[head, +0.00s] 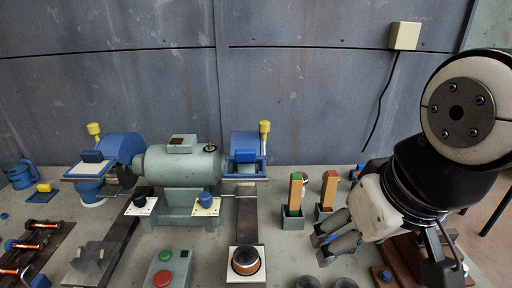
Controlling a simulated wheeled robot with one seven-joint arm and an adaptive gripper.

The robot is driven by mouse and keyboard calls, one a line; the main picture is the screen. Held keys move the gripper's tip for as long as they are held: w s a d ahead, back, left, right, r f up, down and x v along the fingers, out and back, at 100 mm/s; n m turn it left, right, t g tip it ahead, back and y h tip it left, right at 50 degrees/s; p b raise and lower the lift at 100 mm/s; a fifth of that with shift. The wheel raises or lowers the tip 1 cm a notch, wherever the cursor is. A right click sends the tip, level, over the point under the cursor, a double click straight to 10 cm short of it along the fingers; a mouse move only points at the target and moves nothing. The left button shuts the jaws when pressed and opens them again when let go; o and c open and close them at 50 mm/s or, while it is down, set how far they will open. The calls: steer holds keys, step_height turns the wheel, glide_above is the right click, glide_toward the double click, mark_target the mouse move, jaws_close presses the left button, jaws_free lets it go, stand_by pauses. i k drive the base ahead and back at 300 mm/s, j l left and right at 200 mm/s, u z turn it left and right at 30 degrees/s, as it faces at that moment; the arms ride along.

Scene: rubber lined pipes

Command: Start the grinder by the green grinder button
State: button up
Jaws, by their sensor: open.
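The bench grinder (183,165) has a grey-green motor body and blue wheel guards, and stands at centre left on the bench. A grey control box (151,272) sits in front of it at the bottom edge of the head view. The lower part of the box is cut off by the frame. My gripper (324,242) is at the right, well to the right of the control box. It is open and points left, with nothing seen between its fingers.
Wooden-handled tools (295,192) stand in holders behind my gripper. Copper-coloured pipes (28,247) lie at far left. A metal wall (300,90) closes the back.

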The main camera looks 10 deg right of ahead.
mark_target(165, 255)
steer(key=k+j+u, duration=0.1)
steer(key=u, duration=0.2)
steer(key=k+j+u, duration=0.1)
steer(key=u, duration=0.25)
steer(key=j+z, duration=0.3)
steer(key=z, duration=0.2)
steer(key=j+z, duration=0.3)
steer(key=z, duration=0.2)
steer(key=k+j+z, duration=0.15)
steer(key=j+z, duration=0.15)
steer(key=z, duration=0.15)
